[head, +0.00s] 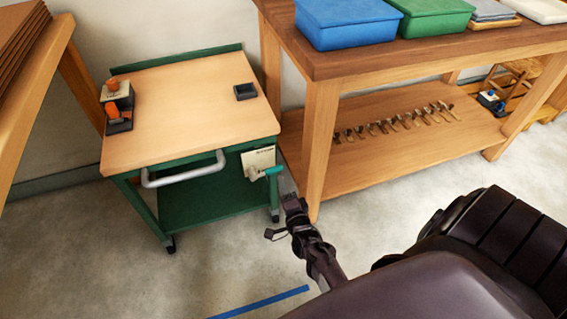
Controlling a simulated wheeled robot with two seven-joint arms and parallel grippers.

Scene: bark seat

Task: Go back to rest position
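My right gripper (291,203) is in the middle of the head view, to the right of the green cart's front right corner. Its dark fingers point up and away from me, near the table's front left leg. It is small and dark here, so I cannot tell whether the fingers are apart. I see nothing clearly held in it. A teal-handled thing (270,172) at the cart's right side shows just above it; I cannot tell whether the two touch. My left gripper is out of view.
The green cart (190,120) has a wooden top with an orange-and-black item (118,108) and a small black block (245,91). A wooden table (420,52) holds blue (345,22) and green bins (432,15). Several small tools (400,120) lie on its shelf.

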